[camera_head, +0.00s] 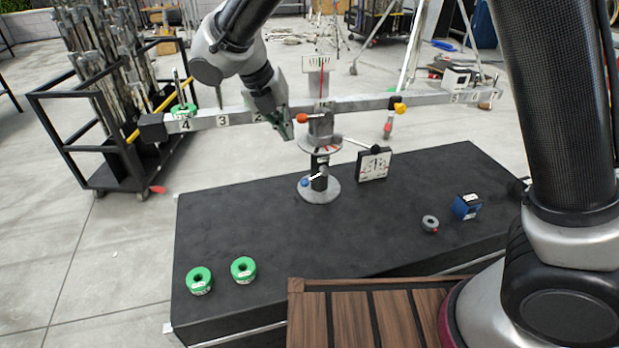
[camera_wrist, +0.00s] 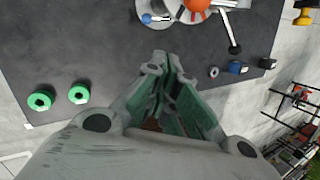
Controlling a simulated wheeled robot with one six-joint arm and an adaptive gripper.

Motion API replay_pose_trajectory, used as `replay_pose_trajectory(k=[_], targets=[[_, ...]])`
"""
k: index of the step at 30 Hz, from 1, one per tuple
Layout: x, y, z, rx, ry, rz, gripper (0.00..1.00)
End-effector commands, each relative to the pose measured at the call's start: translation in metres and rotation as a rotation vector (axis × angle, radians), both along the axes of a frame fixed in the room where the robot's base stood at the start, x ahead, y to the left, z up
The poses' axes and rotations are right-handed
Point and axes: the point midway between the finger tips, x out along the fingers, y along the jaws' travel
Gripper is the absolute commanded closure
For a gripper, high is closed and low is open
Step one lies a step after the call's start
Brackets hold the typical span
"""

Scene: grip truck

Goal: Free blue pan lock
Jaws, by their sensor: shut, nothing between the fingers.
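The blue pan lock shows as a small blue knob (camera_head: 304,182) on a short pale lever, low on the balance stand's round base (camera_head: 322,194). In the wrist view the blue knob (camera_wrist: 147,18) is at the top, beyond my fingertips. My gripper (camera_head: 286,132) is shut and empty. It points down in front of the beam, left of the central post, above and apart from the blue knob. Its fingertips (camera_wrist: 161,62) show close together in the wrist view. An orange knob (camera_head: 302,118) on the post is just right of the gripper.
The long numbered beam (camera_head: 365,103) carries a green weight (camera_head: 183,110) at its left. A yellow knob (camera_head: 399,109) is on its right arm. Two green rings (camera_head: 200,281), a grey ring (camera_head: 430,224), a blue block (camera_head: 466,206) and a dial (camera_head: 374,164) rest on the dark table (camera_head: 330,245).

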Motion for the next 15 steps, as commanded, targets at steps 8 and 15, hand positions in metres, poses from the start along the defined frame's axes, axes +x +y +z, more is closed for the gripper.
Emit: replay_pose_trajectory(k=[8,15], targets=[[0.01,0.02,-0.005,-0.095,0.062,0.303,1.0],[0.02,0.007,-0.036,-0.097,0.065,0.303,1.0]])
